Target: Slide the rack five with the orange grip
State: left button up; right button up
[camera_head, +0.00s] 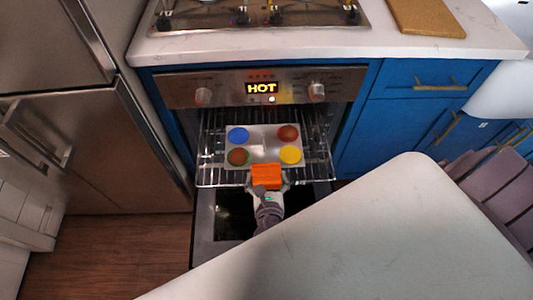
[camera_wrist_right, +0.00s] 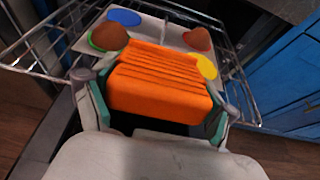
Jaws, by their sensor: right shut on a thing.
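The wire oven rack (camera_head: 210,170) is partly out of the open oven below the glowing HOT display (camera_head: 261,88). A pale tray (camera_head: 264,131) lies on the rack, with blue, yellow and green-edged discs and two brown rounded items. The orange grip (camera_head: 266,175) is at the rack's front edge, and it fills the middle of the right wrist view (camera_wrist_right: 160,85). My right gripper (camera_head: 267,183) is shut on the orange grip, with one finger on each side of it. My left gripper is not in view.
The oven door (camera_head: 203,225) hangs open below the rack. A white countertop (camera_head: 400,230) fills the near right. A steel fridge (camera_head: 85,140) stands at left, and blue cabinets (camera_head: 390,130) stand at right. Wooden floor (camera_head: 110,250) is open at lower left.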

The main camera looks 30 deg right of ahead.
aim_at(267, 185)
jog(key=shift+s+a+r+p, duration=0.15)
jog(key=shift+s+r+p, duration=0.05)
jog(key=shift+r+p, duration=0.25)
jog(key=p+v, duration=0.2)
jog(key=v, duration=0.1)
jog(key=shift+s+a+r+p, duration=0.1)
jog(key=shift+s+r+p, duration=0.1)
jog(key=shift+p, duration=0.1)
jog(key=shift+f+p+v, duration=0.2)
jog(key=shift+p+v, duration=0.45)
jog(key=shift+v, duration=0.4)
